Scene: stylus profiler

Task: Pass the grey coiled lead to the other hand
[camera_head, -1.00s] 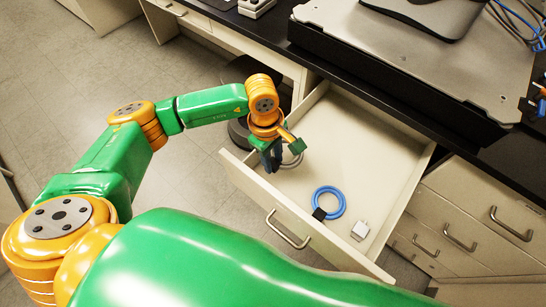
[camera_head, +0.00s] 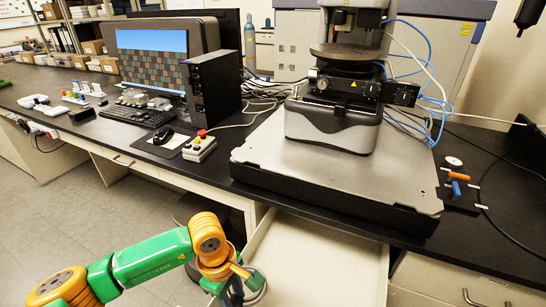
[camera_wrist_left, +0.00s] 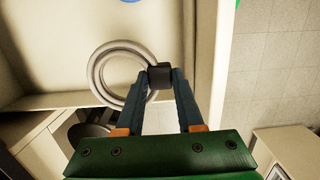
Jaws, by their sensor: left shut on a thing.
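The grey coiled lead (camera_wrist_left: 97,72) shows in the left wrist view as a pale ring with a dark block (camera_wrist_left: 160,76) at its side. My left gripper (camera_wrist_left: 161,84) is shut on that dark block, with the ring hanging out to the left. In the head view my left gripper (camera_head: 234,292) is at the bottom edge, over the left side of the open drawer (camera_head: 318,262). Part of the grey lead (camera_head: 258,284) shows beside it there. My right gripper is in neither current view.
The black bench (camera_head: 225,178) runs above the drawer. It carries the stylus profiler (camera_head: 335,125) on a grey plate, a control box with a red button (camera_head: 199,147), a mouse (camera_head: 163,136) and a keyboard (camera_head: 137,113). A blue arc (camera_wrist_left: 126,1) shows at the wrist view's top edge.

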